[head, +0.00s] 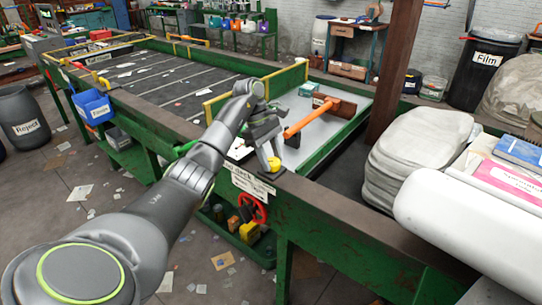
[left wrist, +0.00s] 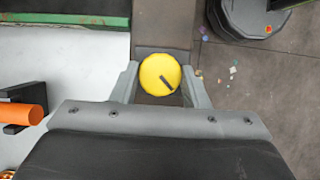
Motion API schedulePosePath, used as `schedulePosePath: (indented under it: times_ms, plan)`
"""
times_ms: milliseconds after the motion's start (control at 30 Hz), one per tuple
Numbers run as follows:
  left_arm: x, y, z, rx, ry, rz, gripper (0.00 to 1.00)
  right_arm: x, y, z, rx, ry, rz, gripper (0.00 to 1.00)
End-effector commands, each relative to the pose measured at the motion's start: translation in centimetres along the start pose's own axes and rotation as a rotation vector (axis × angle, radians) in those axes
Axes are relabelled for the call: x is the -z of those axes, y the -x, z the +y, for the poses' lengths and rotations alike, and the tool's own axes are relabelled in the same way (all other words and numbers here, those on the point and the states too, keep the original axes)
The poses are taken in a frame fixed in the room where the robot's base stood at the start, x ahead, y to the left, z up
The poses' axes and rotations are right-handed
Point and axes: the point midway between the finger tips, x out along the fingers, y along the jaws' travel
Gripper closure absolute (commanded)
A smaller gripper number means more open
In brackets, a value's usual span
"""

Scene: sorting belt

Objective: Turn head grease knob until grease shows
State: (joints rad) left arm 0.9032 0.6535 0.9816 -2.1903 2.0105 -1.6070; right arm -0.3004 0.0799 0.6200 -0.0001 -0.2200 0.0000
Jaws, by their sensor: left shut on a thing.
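The grease knob is a round yellow knob (left wrist: 160,75) with a dark pointer mark running toward its lower right in the left wrist view. In the head view the yellow knob (head: 274,165) sits on the belt frame's edge, above the white label plate. My left gripper (left wrist: 160,88) is shut on the knob, one finger on each side of it. It also shows in the head view (head: 270,158), reaching down onto the knob. I cannot make out any grease around it. My right gripper is not in view.
A red handwheel (head: 252,208) is mounted below the label plate (head: 253,184). An orange-handled tool (head: 312,117) rests on the grey deck close to the gripper. White sacks (head: 410,150) stand at the right. The belt (head: 165,80) stretches away at the back left.

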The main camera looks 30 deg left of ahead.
Motion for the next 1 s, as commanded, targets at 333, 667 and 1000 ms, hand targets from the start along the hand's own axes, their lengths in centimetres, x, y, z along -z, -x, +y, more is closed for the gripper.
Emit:
schedulePosePath:
  times_ms: [333, 667, 1000]
  plan:
    - [0.0, 0.1, 0.1, -0.004, 0.001, 0.002, 0.41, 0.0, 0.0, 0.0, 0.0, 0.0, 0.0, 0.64]
    - [0.0, 0.2, 0.0, -0.002, 0.002, 0.001, 0.37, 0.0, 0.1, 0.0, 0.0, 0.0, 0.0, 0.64]
    - [-0.3, 4.2, 0.0, -0.003, 0.003, 0.001, 0.37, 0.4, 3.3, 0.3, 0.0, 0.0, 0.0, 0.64]
